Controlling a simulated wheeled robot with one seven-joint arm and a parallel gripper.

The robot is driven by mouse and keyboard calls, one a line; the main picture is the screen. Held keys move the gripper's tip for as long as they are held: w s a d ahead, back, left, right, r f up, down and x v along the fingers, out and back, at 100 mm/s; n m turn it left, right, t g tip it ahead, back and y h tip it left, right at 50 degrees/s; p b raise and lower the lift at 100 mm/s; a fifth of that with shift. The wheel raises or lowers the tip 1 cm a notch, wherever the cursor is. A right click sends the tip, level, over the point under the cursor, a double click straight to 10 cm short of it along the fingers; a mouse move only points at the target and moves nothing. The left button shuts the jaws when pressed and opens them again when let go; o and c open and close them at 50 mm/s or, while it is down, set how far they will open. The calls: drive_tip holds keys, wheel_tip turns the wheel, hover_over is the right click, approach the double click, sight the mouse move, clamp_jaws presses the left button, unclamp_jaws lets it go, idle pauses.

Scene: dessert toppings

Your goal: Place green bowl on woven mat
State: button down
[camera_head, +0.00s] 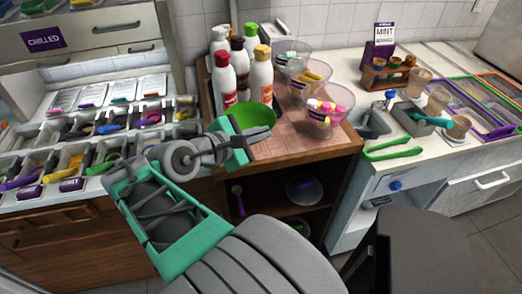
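The green bowl (254,113) is at the front of the bottle group, above or on the left part of the brown counter. My gripper (246,132) is right in front of it and overlaps its lower edge in the picture. I cannot tell whether the fingers grip the bowl's rim or are only beside it, nor whether the bowl is lifted. A reddish-brown surface with a fine grid, which looks like the woven mat (286,142), lies to the right of the gripper, and its front part is bare.
Several sauce bottles (261,76) stand behind the bowl. Clear bowls with colourful toppings (329,108) line the right side of the brown surface. Green tongs (393,149) lie on the white counter at right. Topping bins (75,160) fill the left counter.

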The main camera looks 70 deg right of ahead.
sight(250, 126)
drive_tip(key=d+f, duration=0.2)
drive_tip(key=w+d+f, duration=0.1)
drive_tip(key=d+f, duration=0.1)
drive_tip(key=d, duration=0.1)
drive_tip(key=w+d+f+b, duration=0.1)
drive_tip(key=d+f, duration=0.1)
drive_tip(key=shift+d+f, duration=0.3)
drive_tip(key=shift+d, duration=0.05)
drive_tip(key=f, duration=0.3)
drive_tip(key=shift+d, duration=0.3)
drive_tip(key=shift+f, duration=0.4)
drive_tip(key=shift+w, duration=0.1)
drive_tip(key=c, duration=2.1)
unclamp_jaws()
drive_tip(key=shift+f, duration=0.15)
drive_tip(key=shift+c, duration=0.2)
drive_tip(key=o, duration=0.5)
